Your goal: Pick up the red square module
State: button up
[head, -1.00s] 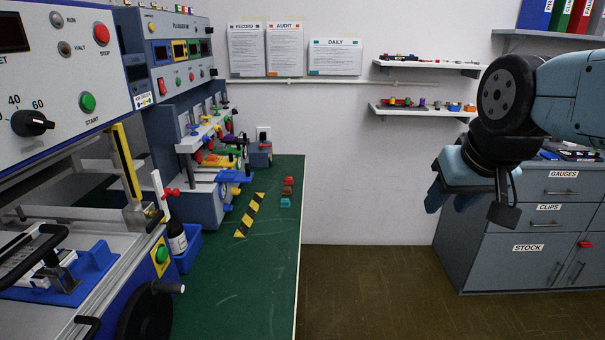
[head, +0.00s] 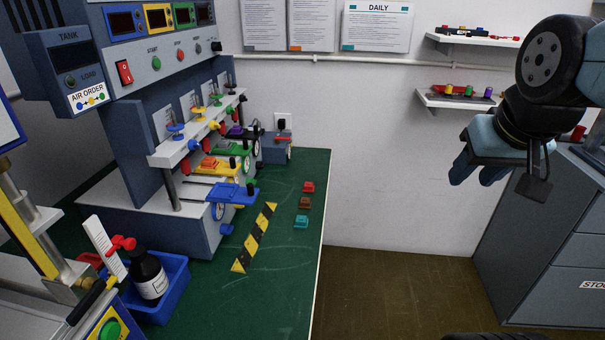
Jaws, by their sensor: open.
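The red square module (head: 308,187) lies on the green bench top, near its right edge. It is the farthest in a row of three small modules. A brown module (head: 305,203) lies just nearer, and a teal one (head: 301,222) is nearest. My gripper (head: 477,179) hangs in the air at the right, over the floor and well clear of the bench. It is open, with nothing seen between its fingers.
A yellow and black striped strip (head: 254,238) lies left of the modules. The test machine (head: 172,228) with coloured valves stands farther left. A blue tray (head: 172,290) holds a dark bottle. A grey cabinet (head: 545,230) stands at the right. Open floor (head: 400,290) lies between.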

aim_at(309, 187)
jog(key=u, duration=0.25)
jog(key=i, duration=0.9)
jog(key=u, duration=0.35)
